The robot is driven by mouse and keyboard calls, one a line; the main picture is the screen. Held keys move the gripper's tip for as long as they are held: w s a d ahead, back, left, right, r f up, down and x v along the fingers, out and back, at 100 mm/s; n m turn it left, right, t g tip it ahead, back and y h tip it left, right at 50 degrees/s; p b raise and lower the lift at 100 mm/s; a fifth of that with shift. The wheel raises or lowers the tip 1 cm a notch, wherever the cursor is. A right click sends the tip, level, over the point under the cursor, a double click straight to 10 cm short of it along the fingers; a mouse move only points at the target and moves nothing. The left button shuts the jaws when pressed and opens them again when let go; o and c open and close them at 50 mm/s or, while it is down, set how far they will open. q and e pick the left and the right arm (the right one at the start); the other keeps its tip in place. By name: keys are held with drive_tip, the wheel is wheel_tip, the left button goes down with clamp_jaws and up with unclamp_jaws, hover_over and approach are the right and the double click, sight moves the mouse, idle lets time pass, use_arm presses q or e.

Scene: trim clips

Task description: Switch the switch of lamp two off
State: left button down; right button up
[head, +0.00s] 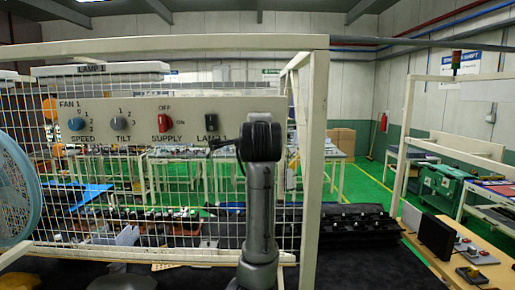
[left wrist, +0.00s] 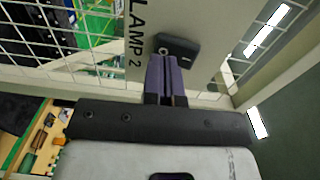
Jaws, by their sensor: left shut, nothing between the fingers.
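The lamp two switch (left wrist: 180,48) is a dark rocker on the grey panel, beside the printed label LAMP 2, in the left wrist view. A small pale mark shows near one end of it; I cannot tell which way it is set. My left gripper (left wrist: 163,60) is shut and empty, its fingertips right at the edge of the switch. I cannot tell if they touch it. In the head view my own arm hides the lamp two switch and the fingertips. My right gripper is in neither view.
The panel (head: 140,108) also carries the blue SPEED knob (head: 76,124), the TILT knob (head: 122,125), the red SUPPLY switch (head: 163,123) and the black lamp one switch (head: 211,122). A white frame post (head: 314,150) stands right of my arm. A blue fan (head: 14,190) is far left.

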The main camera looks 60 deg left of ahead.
use_arm(q)
drive_tip(key=f+b+v, duration=0.2)
drive_tip(key=b+v, duration=0.1)
drive_tip(key=v, duration=0.9)
drive_tip(key=shift+f, duration=0.25)
